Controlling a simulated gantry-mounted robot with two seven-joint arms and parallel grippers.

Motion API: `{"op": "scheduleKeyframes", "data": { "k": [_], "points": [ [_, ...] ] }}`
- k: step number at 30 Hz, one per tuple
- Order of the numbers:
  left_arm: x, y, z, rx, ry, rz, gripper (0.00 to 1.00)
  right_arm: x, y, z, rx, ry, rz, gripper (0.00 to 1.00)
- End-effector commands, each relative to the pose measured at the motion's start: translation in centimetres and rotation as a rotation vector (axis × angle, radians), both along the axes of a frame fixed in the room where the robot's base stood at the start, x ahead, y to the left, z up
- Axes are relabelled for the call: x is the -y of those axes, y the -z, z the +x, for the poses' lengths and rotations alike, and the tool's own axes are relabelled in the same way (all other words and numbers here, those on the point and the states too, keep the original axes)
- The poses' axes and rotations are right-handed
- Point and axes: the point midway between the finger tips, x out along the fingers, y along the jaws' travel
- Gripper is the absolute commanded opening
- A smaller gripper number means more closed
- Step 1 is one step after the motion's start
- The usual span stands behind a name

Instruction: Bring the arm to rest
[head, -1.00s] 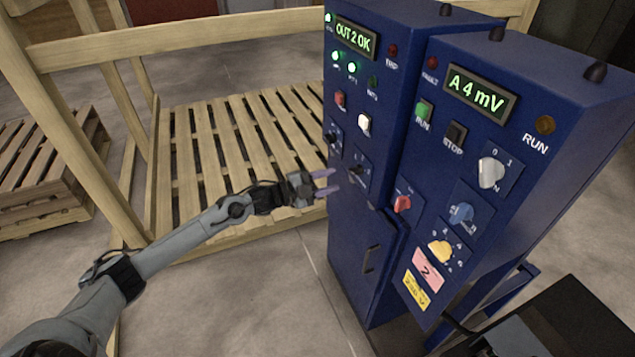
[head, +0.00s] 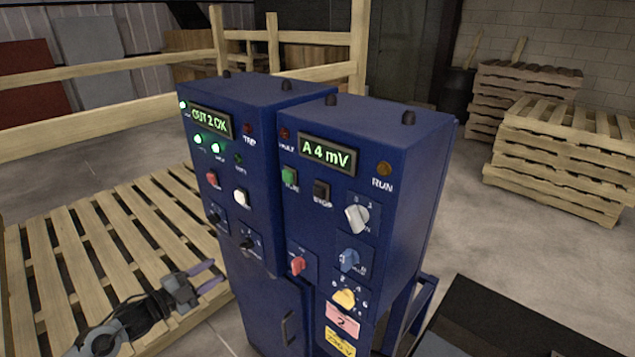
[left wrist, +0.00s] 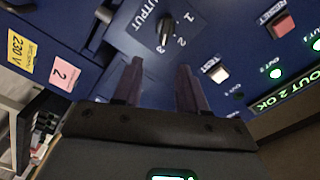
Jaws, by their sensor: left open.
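My left gripper (head: 203,277) is at the lower left of the head view, in front of the left blue cabinet (head: 262,205) and apart from it. Its two fingers are spread with nothing between them. In the left wrist view the open fingers (left wrist: 158,85) point at the cabinet front, below the black OUTPUT knob (left wrist: 167,32). The left cabinet's display (head: 211,121) reads OUT 2 OK. The right blue cabinet (head: 425,190) has a display (head: 327,154) reading A 4 mV. My right gripper is not in view.
A slatted wooden pallet (head: 95,255) lies behind my left arm. Wooden rails (head: 110,120) stand behind the cabinets. Stacked pallets (head: 560,160) are at the back right. A black surface (head: 500,320) fills the lower right. Bare floor lies between it and the stacked pallets.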

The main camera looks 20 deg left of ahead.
Motion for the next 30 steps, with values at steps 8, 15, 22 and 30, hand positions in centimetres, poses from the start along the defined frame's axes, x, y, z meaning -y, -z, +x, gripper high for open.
{"op": "scheduleKeyframes", "data": {
  "k": [8, 15, 22, 30],
  "points": [
    [5.1, 9.0, -4.1, -0.117, 0.021, -0.138, 0.41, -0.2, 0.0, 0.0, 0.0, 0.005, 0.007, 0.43],
    [18.0, 15.4, -11.6, -0.307, -0.052, -0.397, 0.41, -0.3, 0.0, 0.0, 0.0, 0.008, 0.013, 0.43],
    [24.6, 16.4, -18.4, -0.648, -0.339, -0.577, 0.41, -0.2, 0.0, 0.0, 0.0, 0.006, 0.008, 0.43],
    [25.7, 14.4, -25.1, -1.014, -0.627, -0.647, 0.41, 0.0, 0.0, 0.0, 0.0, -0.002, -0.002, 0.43]
  ]
}}
